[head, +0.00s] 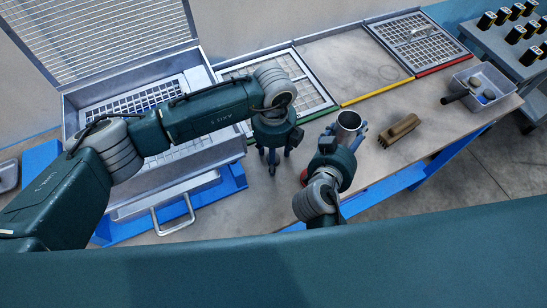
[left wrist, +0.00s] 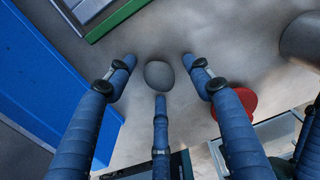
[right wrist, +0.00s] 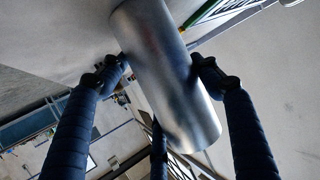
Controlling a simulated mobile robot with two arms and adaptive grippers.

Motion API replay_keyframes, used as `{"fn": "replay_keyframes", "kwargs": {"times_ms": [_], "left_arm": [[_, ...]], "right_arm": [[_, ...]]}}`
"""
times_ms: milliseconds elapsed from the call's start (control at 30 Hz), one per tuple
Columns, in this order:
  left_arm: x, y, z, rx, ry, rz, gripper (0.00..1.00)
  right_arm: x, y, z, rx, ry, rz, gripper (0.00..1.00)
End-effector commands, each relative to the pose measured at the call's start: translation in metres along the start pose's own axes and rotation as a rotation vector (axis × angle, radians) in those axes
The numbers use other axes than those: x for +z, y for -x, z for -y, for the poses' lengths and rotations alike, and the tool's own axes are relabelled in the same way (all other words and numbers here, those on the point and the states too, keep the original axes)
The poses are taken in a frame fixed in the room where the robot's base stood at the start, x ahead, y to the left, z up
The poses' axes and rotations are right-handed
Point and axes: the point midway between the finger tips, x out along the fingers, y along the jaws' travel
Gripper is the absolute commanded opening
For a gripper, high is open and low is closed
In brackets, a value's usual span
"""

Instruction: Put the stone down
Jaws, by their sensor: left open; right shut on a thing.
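A grey rounded stone (left wrist: 159,75) shows in the left wrist view between the spread fingers of my left gripper (left wrist: 158,72). It appears to lie on the pale table top, with clear gaps to the two side fingers; whether the lower finger touches it I cannot tell. In the head view my left gripper (head: 272,160) points down at the table and hides the stone. My right gripper (head: 345,140) is shut on a metal cup (head: 349,121), which shows as a shiny cylinder (right wrist: 165,70) between its fingers in the right wrist view.
A wooden brush (head: 400,131) lies right of the cup. A grey bin (head: 497,82) holding dark stones stands at the table's right end. A large open sieve box (head: 205,136) stands left.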

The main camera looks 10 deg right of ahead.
Motion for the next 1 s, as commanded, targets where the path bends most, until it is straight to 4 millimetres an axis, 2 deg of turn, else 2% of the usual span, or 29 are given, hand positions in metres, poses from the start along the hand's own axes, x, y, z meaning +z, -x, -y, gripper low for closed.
{"fn": "replay_keyframes", "kwargs": {"times_ms": [100, 300, 400, 667, 767, 1000], "left_arm": [[0.000, 0.000, 0.000, 0.000, -0.001, 0.000, 0.50], [0.000, 0.001, 0.000, 0.000, -0.001, 0.000, 0.10], [0.000, 0.001, 0.000, -0.001, 0.000, 0.000, 0.01], [0.000, 0.007, 0.001, -0.002, -0.001, 0.001, 0.01], [0.001, 0.022, 0.001, -0.004, -0.002, 0.001, 0.01], [0.001, 0.071, 0.001, -0.003, -0.001, 0.002, 0.01]], "right_arm": [[0.003, 0.000, 0.000, 0.001, 0.001, 0.005, 0.06], [0.003, 0.000, 0.000, 0.001, 0.001, 0.005, 0.06], [0.003, 0.000, 0.000, 0.001, 0.001, 0.005, 0.06], [0.003, 0.000, 0.000, 0.001, 0.000, 0.005, 0.06], [0.003, 0.000, 0.000, 0.001, 0.000, 0.005, 0.06], [0.003, 0.000, 0.000, 0.001, 0.000, 0.005, 0.06]]}}
